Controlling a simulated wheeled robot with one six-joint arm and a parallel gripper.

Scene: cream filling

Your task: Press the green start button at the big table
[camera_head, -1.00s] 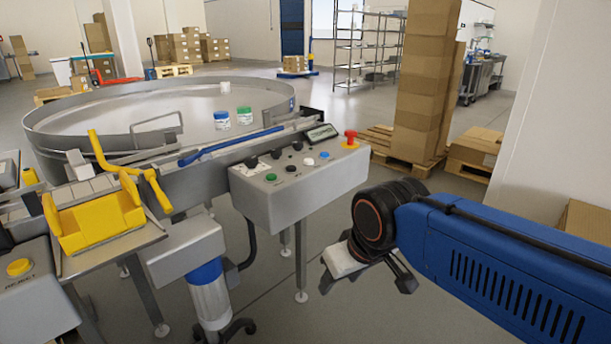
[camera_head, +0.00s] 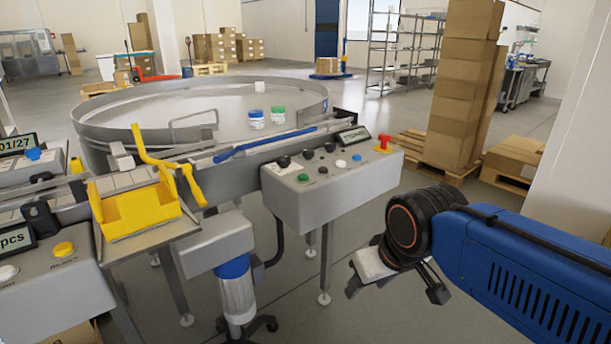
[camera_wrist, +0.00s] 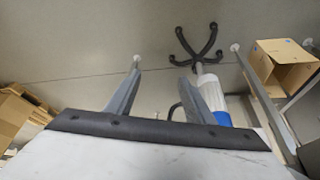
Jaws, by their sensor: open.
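The green start button (camera_head: 303,177) sits at the front left of a grey control box (camera_head: 325,200) on the edge of the big round table (camera_head: 200,105). Black knobs, a white button, a blue button and a red emergency stop (camera_head: 383,141) share the sloped panel. My gripper (camera_head: 398,290) is to the right of the control box and lower than its panel, apart from it. In the wrist view its two fingers (camera_wrist: 160,95) stand apart with nothing between them. The button does not show in the wrist view.
A yellow tray (camera_head: 140,212) and a second panel with a yellow button (camera_head: 64,249) stand at the left. Stacked cartons (camera_head: 465,90) on a pallet are behind my arm. A white pillar (camera_head: 580,120) is at the right. Open floor lies below the control box.

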